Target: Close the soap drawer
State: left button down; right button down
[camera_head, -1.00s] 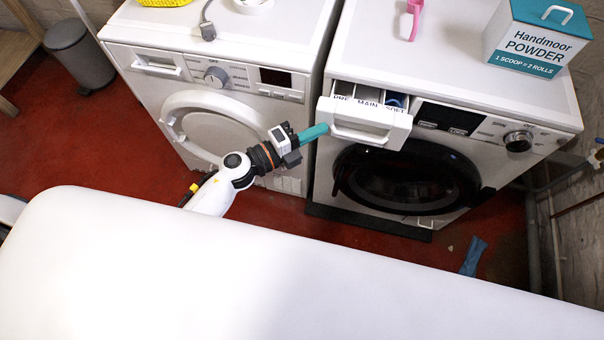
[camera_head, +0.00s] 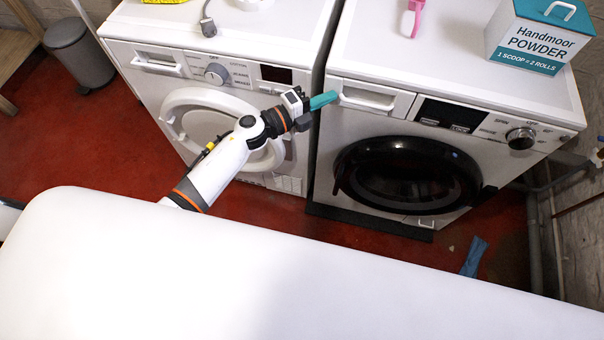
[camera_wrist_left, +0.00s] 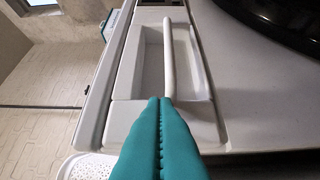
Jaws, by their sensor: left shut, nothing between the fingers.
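The soap drawer (camera_head: 372,98) is at the upper left of the right washing machine's front. Its white front looks flush with the panel, and its compartments no longer show. My left gripper (camera_head: 324,100) has teal fingers, shut with nothing between them, with the tips at the drawer front's left edge. In the left wrist view the shut fingers (camera_wrist_left: 160,135) point at the near end of the drawer's handle bar (camera_wrist_left: 170,60). I cannot tell whether they touch it. My right gripper is not in view.
The left washing machine (camera_head: 225,75) stands beside the right one (camera_head: 470,150), with a narrow gap between. A powder box (camera_head: 540,40) and a pink scoop (camera_head: 411,18) are on the right machine. A blue cloth (camera_head: 473,257) lies on the red floor. A grey bin (camera_head: 80,55) stands far left.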

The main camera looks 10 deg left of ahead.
pick_arm(q)
jog(key=shift+w+a+r, duration=0.2)
jog(key=shift+a+r, duration=0.05)
jog(key=b+v, duration=0.1)
jog(key=v, duration=1.1)
jog(key=shift+s+d+f, duration=0.15)
jog(key=shift+d+f, duration=0.05)
